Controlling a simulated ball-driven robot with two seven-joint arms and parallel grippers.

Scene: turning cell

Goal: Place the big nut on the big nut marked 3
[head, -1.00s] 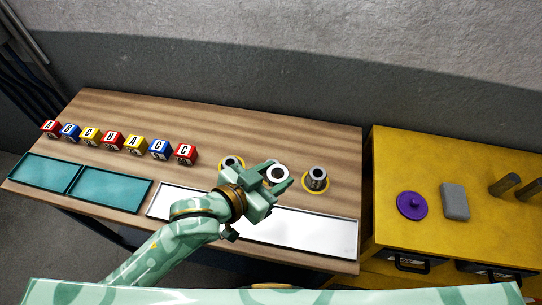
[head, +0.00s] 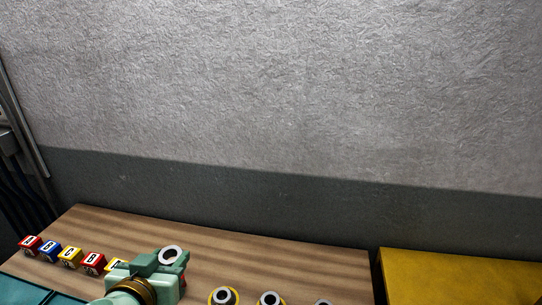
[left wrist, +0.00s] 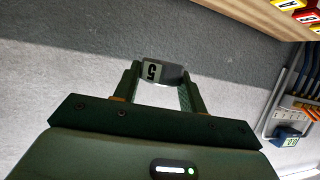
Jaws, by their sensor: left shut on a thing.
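My left gripper (head: 172,262) is shut on a big nut (head: 170,254), a light grey ring with a dark hole. It holds the nut up over the left half of the wooden table. In the left wrist view the nut (left wrist: 163,74) sits between the fingertips, with a dark character like a 5 on a pale label. Three similar grey nuts stand at the bottom edge of the head view: a left one (head: 222,296) on a yellow ring, a middle one (head: 270,298) and a right one (head: 324,302), mostly cut off. I cannot read their marks. My right gripper is out of view.
A teal tray (head: 25,290) lies front left. A yellow cabinet (head: 455,275) stands at the right. A grey wall rises behind; the table's back strip is clear.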

